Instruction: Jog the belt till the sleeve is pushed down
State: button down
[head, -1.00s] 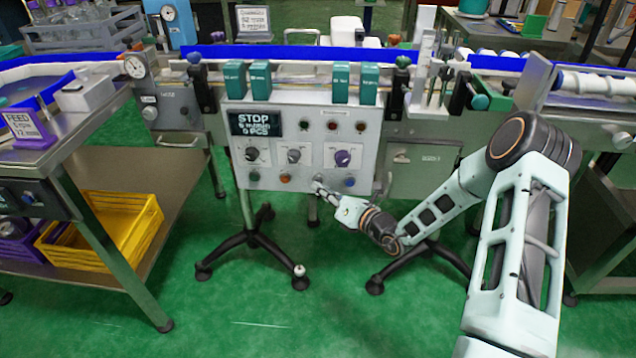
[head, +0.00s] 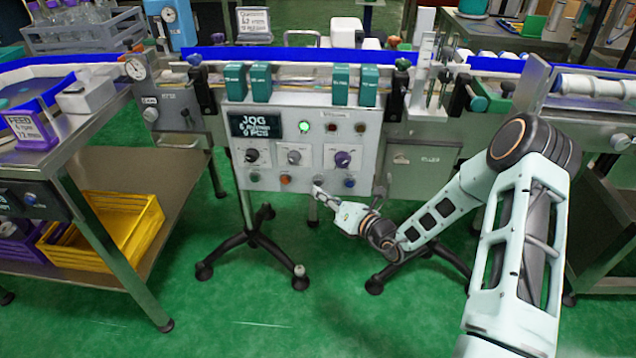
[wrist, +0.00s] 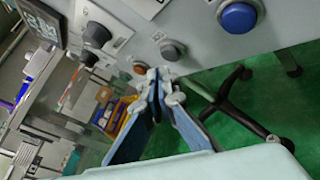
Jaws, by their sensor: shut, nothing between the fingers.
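The grey control panel (head: 300,125) stands in front of the conveyor belt with its blue rail (head: 290,53). Its display (head: 255,124) reads JOG, with smaller lines below, and a green lamp (head: 304,127) is lit. My gripper (head: 316,188) is shut and empty, its tips at the grey button (head: 317,179) in the bottom row. In the wrist view the shut fingertips (wrist: 160,76) are just below the grey button (wrist: 172,49); whether they touch it I cannot tell. The sleeve cannot be made out. White upright parts (head: 424,70) stand at the belt, right of the panel.
Beside the grey button are an orange button (head: 286,180) and a blue button (head: 349,182). Knobs (head: 294,157) sit above them. Teal boxes (head: 260,82) stand above the panel. A tripod foot (head: 258,240) is below. A yellow crate (head: 115,235) lies on the left shelf.

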jog(key=shift+s+p, duration=0.85)
jog(key=shift+s, duration=1.65)
dwell(1.1)
dwell(0.3)
